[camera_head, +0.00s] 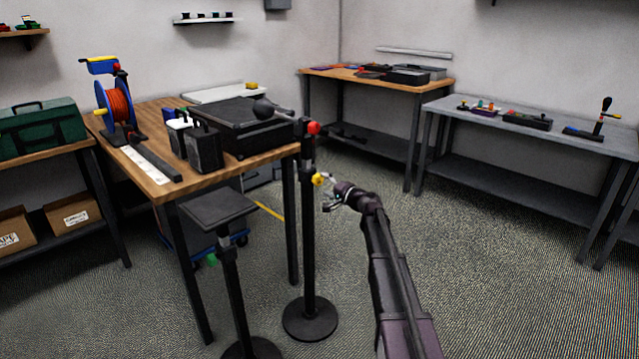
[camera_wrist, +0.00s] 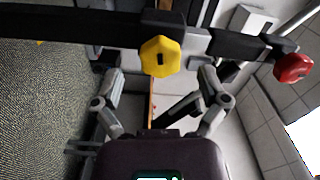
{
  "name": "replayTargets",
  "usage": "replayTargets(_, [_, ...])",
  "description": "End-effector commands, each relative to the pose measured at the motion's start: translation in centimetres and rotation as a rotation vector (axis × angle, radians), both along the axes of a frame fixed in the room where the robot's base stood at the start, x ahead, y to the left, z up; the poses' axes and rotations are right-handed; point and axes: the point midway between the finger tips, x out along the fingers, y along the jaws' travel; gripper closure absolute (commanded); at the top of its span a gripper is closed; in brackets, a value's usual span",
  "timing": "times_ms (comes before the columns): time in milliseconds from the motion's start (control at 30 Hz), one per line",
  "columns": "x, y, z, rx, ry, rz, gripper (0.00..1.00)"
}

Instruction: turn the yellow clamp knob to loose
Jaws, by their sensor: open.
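The yellow clamp knob (camera_head: 318,179) sits on the upright black stand pole (camera_head: 308,235) in the head view. In the wrist view the yellow knob (camera_wrist: 160,56) is a faceted disc with a dark slot-like mark in its middle. My gripper (camera_head: 328,192) is just right of the knob in the head view. In the wrist view my gripper (camera_wrist: 162,85) is open, its two fingers spread below and to either side of the knob. The knob appears in front of the gap, and I see no finger touching it.
A red knob (camera_head: 313,128) is higher on the same pole; it also shows in the wrist view (camera_wrist: 293,68). A wooden table (camera_head: 180,185) with black cases stands left of the pole. A second stand (camera_head: 232,290) is at front left. Floor to the right is clear.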

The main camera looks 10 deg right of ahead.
Motion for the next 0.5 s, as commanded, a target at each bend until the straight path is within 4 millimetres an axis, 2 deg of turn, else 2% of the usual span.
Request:
replayTargets(200, [-3.2,-2.2,0.0,0.0,0.0,-0.002,0.06])
replayTargets(500, [-6.2,-4.4,0.0,0.0,0.0,-0.001,0.06])
